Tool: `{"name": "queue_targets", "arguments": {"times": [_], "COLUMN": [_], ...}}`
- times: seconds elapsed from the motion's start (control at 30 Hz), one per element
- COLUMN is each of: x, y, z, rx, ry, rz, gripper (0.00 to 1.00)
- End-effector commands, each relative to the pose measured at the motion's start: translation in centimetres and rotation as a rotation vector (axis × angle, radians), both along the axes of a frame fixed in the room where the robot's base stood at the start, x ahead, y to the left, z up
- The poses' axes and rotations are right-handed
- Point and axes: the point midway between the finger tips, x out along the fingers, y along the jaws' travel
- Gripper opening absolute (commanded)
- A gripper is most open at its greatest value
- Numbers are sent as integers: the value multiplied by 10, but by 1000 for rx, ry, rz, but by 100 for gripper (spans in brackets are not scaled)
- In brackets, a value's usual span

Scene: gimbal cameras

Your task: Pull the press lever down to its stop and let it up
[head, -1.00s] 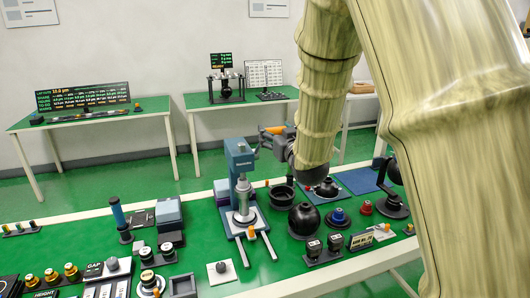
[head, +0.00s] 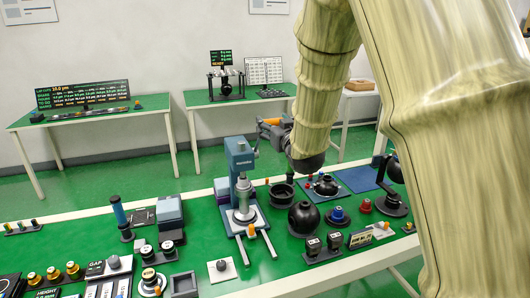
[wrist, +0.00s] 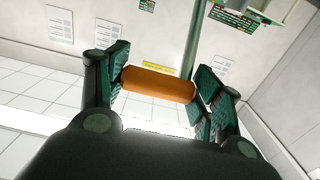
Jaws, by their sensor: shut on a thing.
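The blue press (head: 240,160) stands upright on the green bench in the middle of the head view. Its lever has an orange handle (head: 271,121), seen at the upper right of the press. My gripper (head: 277,132) is at that handle and partly hidden behind my own arm. In the wrist view the orange handle (wrist: 158,86) lies crosswise between the green-padded fingers of my gripper (wrist: 163,80), which is shut on it. The press ram (head: 243,186) sits above a round plate on the base. Any gap there is too small to tell.
Right of the press are a dark bowl (head: 282,194), a black ball (head: 303,217) and small knobs. Two tables with displays stand by the wall.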

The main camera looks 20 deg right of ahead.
Motion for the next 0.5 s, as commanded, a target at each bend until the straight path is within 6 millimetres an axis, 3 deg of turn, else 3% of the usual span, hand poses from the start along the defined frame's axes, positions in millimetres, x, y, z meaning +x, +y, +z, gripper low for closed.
{"name": "queue_targets", "arguments": {"times": [0.5], "x": [22], "y": [0], "z": [20], "rx": [1], "ry": [-8], "rz": [-1], "gripper": [37]}}
